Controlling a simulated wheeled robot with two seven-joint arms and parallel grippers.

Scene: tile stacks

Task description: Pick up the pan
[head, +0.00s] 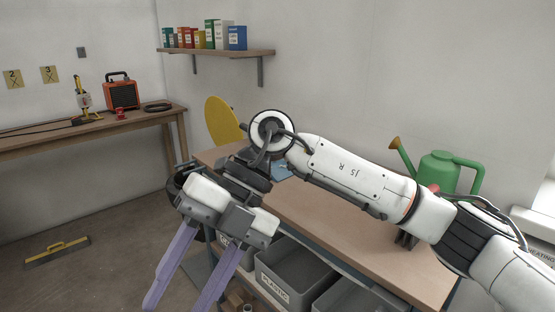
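I see no thing that I can clearly name as the pan. A small blue item (284,171) lies on the workbench, mostly hidden behind my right arm, and I cannot tell what it is. My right gripper (174,300) hangs in front of the workbench's left end, above the floor. Its two purple fingers point down and left, spread apart, with nothing between them; the tips reach the lower picture edge. A dark rounded shape behind the gripper body is too covered to identify. My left gripper is not in view.
The wooden workbench (335,222) has grey bins (292,275) beneath it and a green watering can (441,174) on its right. A yellow-topped tool (57,250) lies on the floor at left. A side bench (62,146) holds an orange heater (122,94). Floor at left is mostly clear.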

